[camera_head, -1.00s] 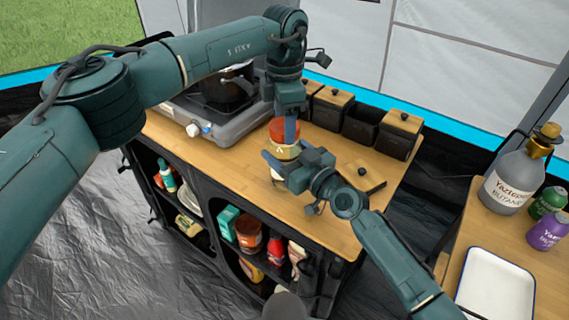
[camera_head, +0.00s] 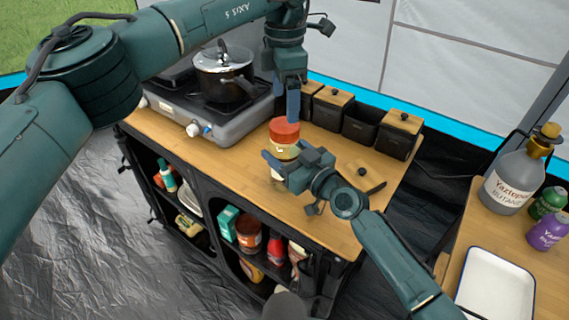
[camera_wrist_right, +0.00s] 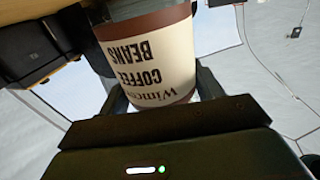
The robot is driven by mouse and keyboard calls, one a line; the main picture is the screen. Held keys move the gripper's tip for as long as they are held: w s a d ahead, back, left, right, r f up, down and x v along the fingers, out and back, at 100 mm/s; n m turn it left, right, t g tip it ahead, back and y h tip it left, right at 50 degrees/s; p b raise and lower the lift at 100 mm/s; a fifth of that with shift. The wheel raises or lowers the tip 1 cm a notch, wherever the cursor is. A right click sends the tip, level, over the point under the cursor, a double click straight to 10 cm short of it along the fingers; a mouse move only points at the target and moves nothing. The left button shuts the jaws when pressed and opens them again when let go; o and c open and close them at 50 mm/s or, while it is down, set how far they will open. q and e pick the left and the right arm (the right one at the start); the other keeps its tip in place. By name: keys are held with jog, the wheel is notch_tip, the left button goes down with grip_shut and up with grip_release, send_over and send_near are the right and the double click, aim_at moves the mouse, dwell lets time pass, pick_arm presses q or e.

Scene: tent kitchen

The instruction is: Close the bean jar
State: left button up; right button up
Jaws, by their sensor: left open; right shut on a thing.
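The bean jar (camera_head: 284,151) stands upright near the worktop's front edge with a red lid (camera_head: 284,131) on top. I cannot tell how tightly the lid sits. My right gripper (camera_head: 279,164) is shut around the jar's body from the front right. In the right wrist view the jar's cream "COFFEE BEANS" label (camera_wrist_right: 155,65) appears upside down between the fingers, and the lid is out of sight. My left gripper (camera_head: 287,100) is open and empty, pointing down just above and behind the lid, apart from it.
A stove (camera_head: 215,110) with a pot (camera_head: 224,72) stands to the left. Dark canisters (camera_head: 401,135) line the back edge; one (camera_head: 361,125) has no lid. A wooden lid (camera_head: 362,173) lies right of the jar. A side table at right holds a butane bottle (camera_head: 512,180) and a white tray (camera_head: 497,286).

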pick_arm(q)
notch_tip(320, 180, up, 6)
jog(key=shift+f, duration=0.1)
pick_arm(e)
jog(key=o, duration=2)
jog(key=shift+c, duration=0.2)
pick_arm(q)
jog(key=shift+f+b, duration=0.5)
jog(key=shift+b, duration=0.05)
pick_arm(e)
jog(key=v, duration=1.3)
jog(key=shift+s, duration=0.1)
pick_arm(q)
jog(key=shift+s+f, duration=0.1)
pick_arm(e)
jog(key=shift+s, duration=0.1)
